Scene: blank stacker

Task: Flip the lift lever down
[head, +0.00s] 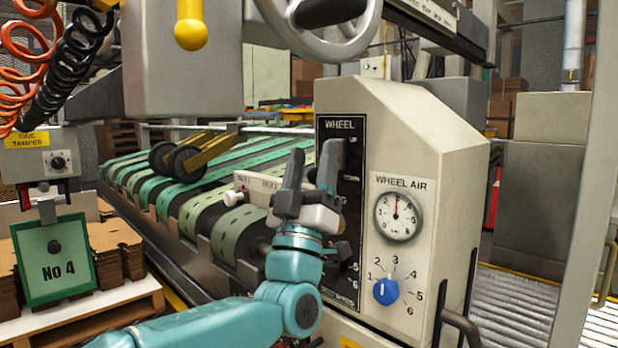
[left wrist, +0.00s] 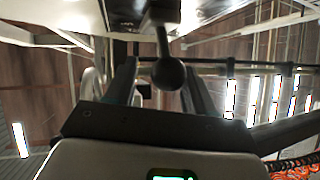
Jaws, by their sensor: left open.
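A dark ball-ended lever (left wrist: 168,73) shows in the left wrist view, its rod running up from the ball. The ball appears between the two fingers of my left gripper (left wrist: 160,90), with a gap on each side. In the head view my left gripper (head: 313,160) is open, fingers pointing up, in front of the black WHEEL panel (head: 341,126). It hides part of that panel. A dark knob (head: 342,250) shows lower on the panel, just below the gripper. No lever label reading "lift" is legible. My right gripper is not in view.
A beige cabinet (head: 440,170) carries the panel, an air gauge (head: 398,216) and a blue dial (head: 385,291). Green belts (head: 240,228) run behind my left arm. A handwheel (head: 330,40) and a yellow knob (head: 190,34) are above. A green No 4 sign (head: 52,262) stands left.

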